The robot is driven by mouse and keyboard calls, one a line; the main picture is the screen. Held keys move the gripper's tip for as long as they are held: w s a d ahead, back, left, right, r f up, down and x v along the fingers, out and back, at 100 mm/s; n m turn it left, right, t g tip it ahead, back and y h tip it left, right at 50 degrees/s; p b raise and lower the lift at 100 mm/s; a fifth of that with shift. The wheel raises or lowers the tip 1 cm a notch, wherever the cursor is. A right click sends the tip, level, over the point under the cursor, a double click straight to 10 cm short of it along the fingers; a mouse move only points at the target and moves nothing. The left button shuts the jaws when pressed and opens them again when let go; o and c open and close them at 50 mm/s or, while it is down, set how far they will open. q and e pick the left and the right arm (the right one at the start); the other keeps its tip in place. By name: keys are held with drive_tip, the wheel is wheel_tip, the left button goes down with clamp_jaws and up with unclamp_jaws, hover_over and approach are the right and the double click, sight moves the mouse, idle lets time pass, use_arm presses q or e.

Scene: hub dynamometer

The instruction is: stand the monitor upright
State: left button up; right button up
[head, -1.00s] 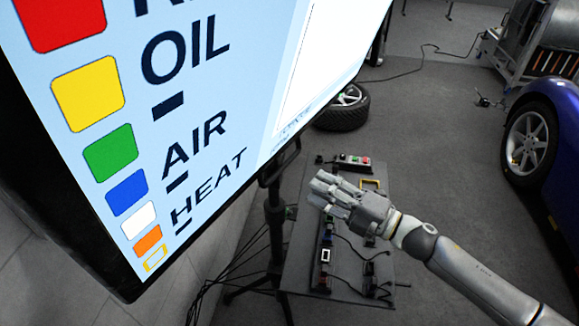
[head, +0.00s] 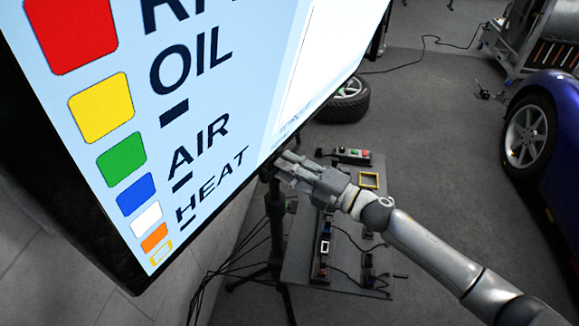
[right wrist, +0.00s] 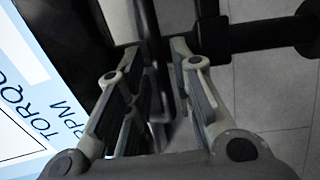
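The monitor (head: 215,110) fills the upper left of the head view, tilted, its lit screen showing coloured squares and words such as OIL, AIR and HEAT. It also shows at the left of the right wrist view (right wrist: 30,100). A black stand (head: 276,225) rises below its lower edge. My right gripper (head: 283,163) is at the monitor's lower right edge, near the top of the stand. In the right wrist view its fingers (right wrist: 150,70) are apart, with a dark bar or post beyond and between them; I cannot tell whether they touch it. My left gripper is not in view.
A grey board (head: 345,250) below my right arm carries cables, small devices, a yellow frame (head: 369,180) and a box with coloured buttons (head: 353,156). A loose wheel (head: 346,105) lies behind. A blue car (head: 545,130) stands at the right. Cables hang around the stand.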

clamp_jaws()
drive_tip(key=s+d+g+h+p, duration=0.2)
drive_tip(key=s+d+p, duration=0.3)
drive_tip(key=p, duration=0.6)
drive_tip(key=shift+d+r+h, duration=0.2)
drive_tip(key=shift+d+h, duration=0.1)
drive_tip(key=shift+d, duration=0.6)
drive_tip(key=shift+o, duration=2)
unclamp_jaws()
drive_tip(key=v, duration=1.2)
